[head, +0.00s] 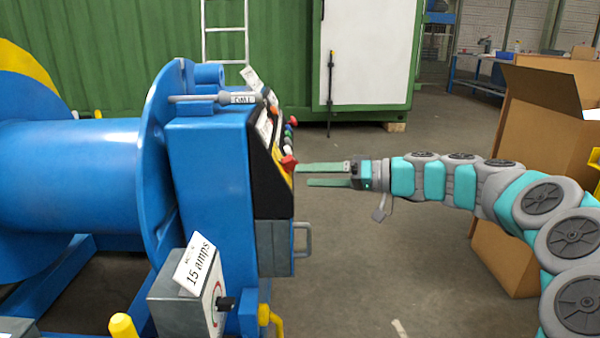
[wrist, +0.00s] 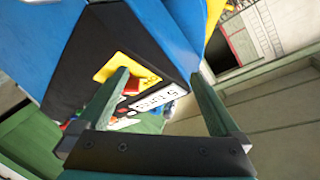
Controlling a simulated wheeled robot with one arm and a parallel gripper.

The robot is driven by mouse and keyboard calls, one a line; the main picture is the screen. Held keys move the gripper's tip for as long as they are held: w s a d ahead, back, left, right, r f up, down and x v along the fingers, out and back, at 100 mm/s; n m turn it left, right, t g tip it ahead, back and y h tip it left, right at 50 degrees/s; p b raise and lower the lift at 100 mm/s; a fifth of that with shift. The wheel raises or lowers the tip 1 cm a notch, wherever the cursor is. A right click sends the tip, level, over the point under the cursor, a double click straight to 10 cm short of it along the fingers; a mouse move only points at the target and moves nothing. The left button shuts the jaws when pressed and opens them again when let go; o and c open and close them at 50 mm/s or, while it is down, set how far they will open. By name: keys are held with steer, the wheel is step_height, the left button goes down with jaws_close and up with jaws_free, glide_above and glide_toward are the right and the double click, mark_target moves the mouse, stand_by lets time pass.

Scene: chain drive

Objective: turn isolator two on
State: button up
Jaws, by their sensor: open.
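A red knob (head: 288,163) stands out from a yellow plate on the black sloped panel (head: 268,185) of the blue machine. A grey box (head: 180,305) lower down has a black knob (head: 225,303) and a tag reading "15 amps" (head: 197,264). I cannot read which switch is isolator two. My gripper (head: 304,175) is open and empty, its fingers pointing left at the panel, close to the red knob. In the wrist view, the yellow plate (wrist: 108,68) and a white label (wrist: 158,98) show between or near my fingers (wrist: 158,78); contact cannot be told.
Several coloured buttons (head: 289,135) sit above the red knob. A grey handle (head: 303,240) sticks out below the panel. A yellow lever (head: 272,322) stands low at the front. A large cardboard box (head: 535,150) is behind my arm. The floor between is mostly clear.

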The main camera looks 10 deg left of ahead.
steer(key=t+y, duration=0.1)
steer(key=t, duration=0.1)
glide_toward(291, 163)
steer(key=w+f, duration=0.1)
steer(key=w, duration=0.1)
steer(key=w+a, duration=0.1)
steer(key=a, duration=0.7)
steer(key=shift+m+b, duration=0.3)
steer(key=shift+w, duration=0.1)
steer(key=shift+c, duration=0.4)
steer(key=shift+f, duration=0.1)
steer(key=c, duration=1.1)
